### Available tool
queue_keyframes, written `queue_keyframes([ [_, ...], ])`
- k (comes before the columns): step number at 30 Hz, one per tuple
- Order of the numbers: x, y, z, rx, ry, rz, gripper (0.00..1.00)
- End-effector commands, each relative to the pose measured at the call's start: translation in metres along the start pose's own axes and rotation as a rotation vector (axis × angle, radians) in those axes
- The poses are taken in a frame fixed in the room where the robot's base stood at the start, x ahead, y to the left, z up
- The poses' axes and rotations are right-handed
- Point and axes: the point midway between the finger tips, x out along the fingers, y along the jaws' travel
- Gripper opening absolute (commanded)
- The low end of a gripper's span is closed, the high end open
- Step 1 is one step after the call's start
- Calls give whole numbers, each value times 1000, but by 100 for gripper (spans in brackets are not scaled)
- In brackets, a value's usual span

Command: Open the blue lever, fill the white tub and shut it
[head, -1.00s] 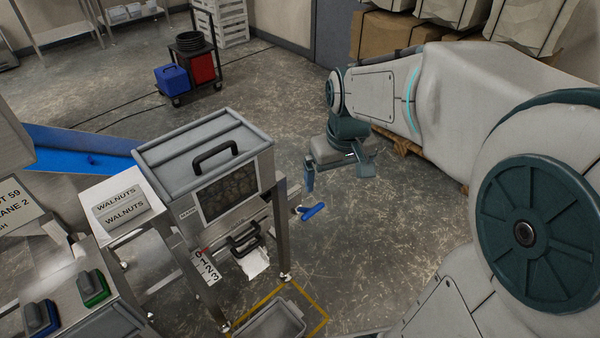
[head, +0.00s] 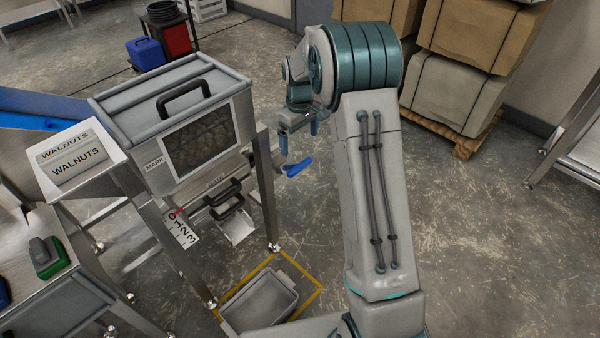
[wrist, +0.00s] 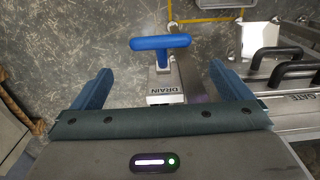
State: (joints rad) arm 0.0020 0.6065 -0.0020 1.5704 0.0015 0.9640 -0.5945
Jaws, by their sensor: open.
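The blue T-shaped lever (head: 298,167) sticks out from the right side of the walnut hopper (head: 170,85). In the wrist view the lever (wrist: 160,42) lies just ahead of my fingers, between their lines, beside a label reading DRAIN. My gripper (head: 299,138) is open and empty, a little above and behind the lever and apart from it. The tub (head: 262,303), pale grey in this light, stands on the floor inside a yellow outline below the hopper and looks empty. The hopper's window shows dark walnuts.
Black handles (head: 222,197) sit on the hopper front beside a 0-1-2-3 scale (head: 183,230); a nearby label in the wrist view reads GATE. A metal chute (head: 238,230) hangs beneath. A hopper leg (head: 266,195) stands close to the lever. Stacked boxes (head: 455,80) are at the back right.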

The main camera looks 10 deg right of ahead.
Motion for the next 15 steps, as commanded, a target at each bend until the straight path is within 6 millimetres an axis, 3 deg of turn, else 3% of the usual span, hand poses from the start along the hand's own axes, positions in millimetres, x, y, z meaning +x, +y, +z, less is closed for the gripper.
queue_keyframes([
  [15,102,-1,1,0,-3,-2,98],
])
